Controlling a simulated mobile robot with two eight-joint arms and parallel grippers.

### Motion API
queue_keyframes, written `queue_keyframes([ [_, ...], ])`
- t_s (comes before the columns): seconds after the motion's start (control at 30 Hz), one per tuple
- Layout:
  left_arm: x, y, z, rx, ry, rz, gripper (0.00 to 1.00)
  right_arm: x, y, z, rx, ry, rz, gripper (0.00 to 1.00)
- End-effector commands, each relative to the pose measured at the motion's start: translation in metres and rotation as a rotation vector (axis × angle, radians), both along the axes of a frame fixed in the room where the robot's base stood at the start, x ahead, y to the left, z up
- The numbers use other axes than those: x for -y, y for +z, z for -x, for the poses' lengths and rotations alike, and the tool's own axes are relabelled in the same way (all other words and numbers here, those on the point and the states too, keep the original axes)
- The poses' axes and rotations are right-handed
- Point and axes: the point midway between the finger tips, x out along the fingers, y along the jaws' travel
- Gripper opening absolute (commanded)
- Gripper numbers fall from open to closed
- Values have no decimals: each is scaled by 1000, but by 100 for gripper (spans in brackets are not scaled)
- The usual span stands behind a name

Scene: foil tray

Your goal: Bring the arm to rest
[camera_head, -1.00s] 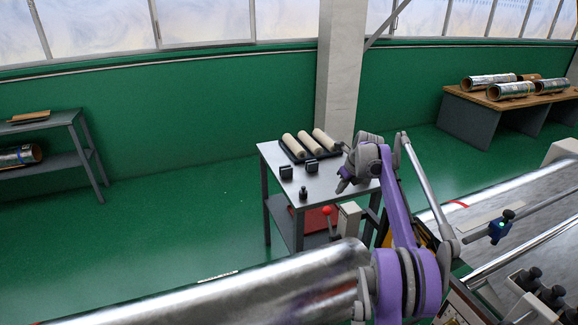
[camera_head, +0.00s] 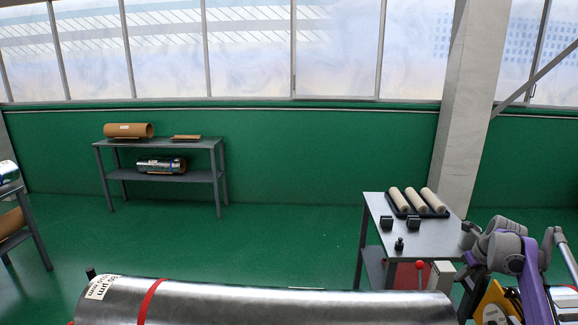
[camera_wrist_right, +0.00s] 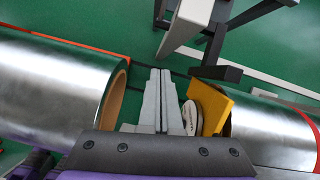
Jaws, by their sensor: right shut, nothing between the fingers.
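My right arm, purple and grey, comes in at the lower right of the head view. Its gripper (camera_head: 468,236) hangs by the right edge of a small grey table (camera_head: 438,236). In the right wrist view the two grey fingers of the right gripper (camera_wrist_right: 160,75) are together, with nothing between them. A large foil roll (camera_wrist_right: 50,90) lies left of the fingers there, and a yellow plate (camera_wrist_right: 208,106) with a pale disc is to their right. My left gripper is not in view.
The table holds a black tray (camera_head: 446,214) of pale rolls and small dark blocks (camera_head: 386,222). A large foil roll (camera_head: 270,304) fills the foreground. A shelf (camera_head: 160,143) with rolls stands by the green wall. Open green floor lies between.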

Motion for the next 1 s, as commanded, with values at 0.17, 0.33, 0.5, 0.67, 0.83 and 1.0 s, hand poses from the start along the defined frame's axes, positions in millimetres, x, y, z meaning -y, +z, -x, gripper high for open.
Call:
queue_keyframes([
  [0.17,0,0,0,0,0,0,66,-58,20,13,-5,293,129,0],
  [0.33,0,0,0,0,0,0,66,-117,33,38,-5,619,279,0],
  [0.5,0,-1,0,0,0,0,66,-188,38,85,-6,1043,474,0],
  [0.67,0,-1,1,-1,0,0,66,-248,28,144,-3,1466,676,0],
  [0.83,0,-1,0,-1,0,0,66,-299,2,215,1,1911,899,0],
  [1.0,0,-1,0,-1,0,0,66,-334,-38,285,3,2326,1122,0],
])
